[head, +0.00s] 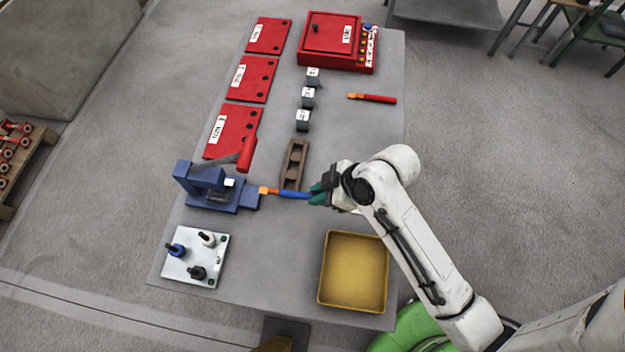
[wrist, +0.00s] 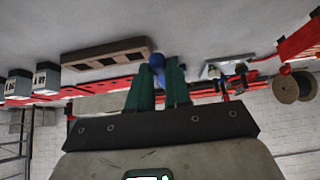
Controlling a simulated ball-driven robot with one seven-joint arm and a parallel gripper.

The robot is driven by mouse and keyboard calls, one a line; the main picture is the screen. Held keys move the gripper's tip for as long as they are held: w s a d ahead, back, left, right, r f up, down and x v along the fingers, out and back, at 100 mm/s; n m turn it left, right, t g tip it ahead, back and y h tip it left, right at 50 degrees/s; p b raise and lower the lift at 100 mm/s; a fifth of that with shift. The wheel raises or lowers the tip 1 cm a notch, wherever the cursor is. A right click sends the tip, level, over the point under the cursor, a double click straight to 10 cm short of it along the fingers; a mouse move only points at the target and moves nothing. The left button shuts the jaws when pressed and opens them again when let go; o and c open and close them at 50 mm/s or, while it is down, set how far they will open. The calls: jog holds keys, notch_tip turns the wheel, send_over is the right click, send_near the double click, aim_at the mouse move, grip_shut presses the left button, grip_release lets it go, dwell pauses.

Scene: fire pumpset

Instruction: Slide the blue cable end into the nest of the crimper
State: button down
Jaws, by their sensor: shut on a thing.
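My gripper (head: 318,195) is shut on the blue cable (head: 295,194) and holds it level, its far end pointing left. The cable has an orange end (head: 268,190), which is close to the right side of the blue crimper (head: 210,188). I cannot tell whether the tip touches the crimper. The crimper has a raised lever with a red handle (head: 247,153). In the wrist view, the blue cable (wrist: 157,62) shows between the green fingers (wrist: 160,85); its orange end is hidden there.
A brown slotted block (head: 294,165) stands just behind the cable. A yellow tray (head: 353,302) is at the front right, and a white plate with terminals (head: 196,256) at the front left. A red cable (head: 372,98) lies farther back. Red panels (head: 234,131) lie behind the crimper.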

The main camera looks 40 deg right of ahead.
aim_at(297, 198)
jog(key=shift+r, duration=0.1)
jog(key=shift+x, duration=0.85)
jog(key=shift+w+a+f+b, duration=0.55)
jog(key=shift+w+a+f, duration=0.15)
jog(key=shift+w, duration=0.2)
jog(key=shift+w+a+f+b, duration=0.6)
jog(key=shift+w+f, duration=0.2)
jog(key=shift+w, duration=0.1)
jog(key=shift+w+a+f, duration=0.2)
jog(key=shift+w+a, duration=0.25)
jog(key=shift+w, duration=0.2)
jog(key=shift+w+a, duration=0.45)
jog(key=shift+w, duration=0.15)
jog(key=shift+w+a, duration=0.45)
jog(key=shift+w, duration=0.2)
jog(key=shift+w+a, duration=0.25)
jog(key=shift+w+a, duration=0.2)
jog(key=shift+w, duration=0.1)
jog(key=shift+w+a, duration=0.2)
jog(key=shift+w, duration=0.05)
